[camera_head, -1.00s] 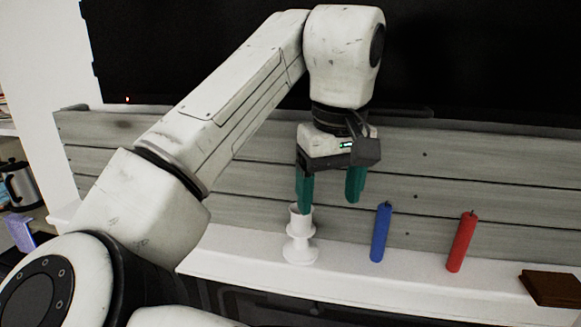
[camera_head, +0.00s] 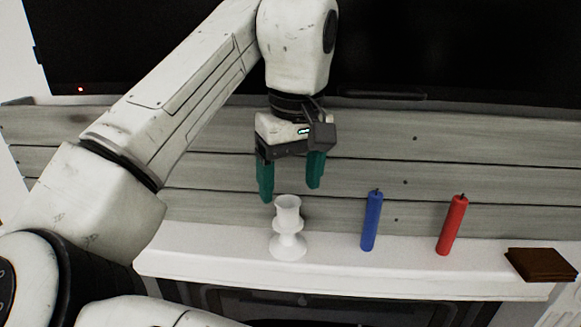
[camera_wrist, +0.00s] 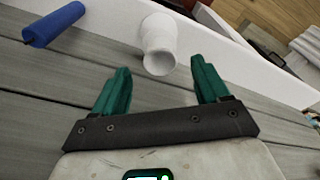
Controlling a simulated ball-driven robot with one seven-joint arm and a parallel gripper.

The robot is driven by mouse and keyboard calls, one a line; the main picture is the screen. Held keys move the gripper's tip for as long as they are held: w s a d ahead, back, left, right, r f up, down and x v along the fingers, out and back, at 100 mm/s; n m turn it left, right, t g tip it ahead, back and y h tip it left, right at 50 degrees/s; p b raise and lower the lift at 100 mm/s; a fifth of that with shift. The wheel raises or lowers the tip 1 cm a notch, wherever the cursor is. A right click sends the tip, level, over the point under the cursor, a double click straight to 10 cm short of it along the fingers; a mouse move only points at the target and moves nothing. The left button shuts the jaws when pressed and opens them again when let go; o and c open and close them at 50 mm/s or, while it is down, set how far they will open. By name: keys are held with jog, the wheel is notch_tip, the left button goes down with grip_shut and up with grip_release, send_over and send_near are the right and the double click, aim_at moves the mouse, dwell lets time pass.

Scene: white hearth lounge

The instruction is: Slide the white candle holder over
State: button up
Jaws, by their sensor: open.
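The white candle holder (camera_head: 288,228) stands upright on the white mantel shelf (camera_head: 205,262), left of the blue candle. My gripper (camera_head: 290,192) is open and empty, with its teal fingers pointing down just above the holder's cup. In the head view one finger is at the left of the cup and the other is up to its right. In the wrist view the white candle holder (camera_wrist: 159,45) lies ahead of the gap between the fingertips of my gripper (camera_wrist: 160,75), apart from them.
A blue candle (camera_head: 371,220) and a red candle (camera_head: 452,225) stand on the shelf to the right. A brown block (camera_head: 541,264) lies at the right end. Grey wooden boards (camera_head: 420,150) back the shelf, with a black screen (camera_head: 440,50) above. The shelf left of the holder is clear.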

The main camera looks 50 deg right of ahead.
aim_at(288, 220)
jog(key=f, duration=0.6)
jog(key=w+f, duration=0.1)
jog(key=f, duration=0.2)
jog(key=shift+d, duration=0.2)
jog(key=shift+r, duration=0.1)
jog(key=shift+c, duration=0.2)
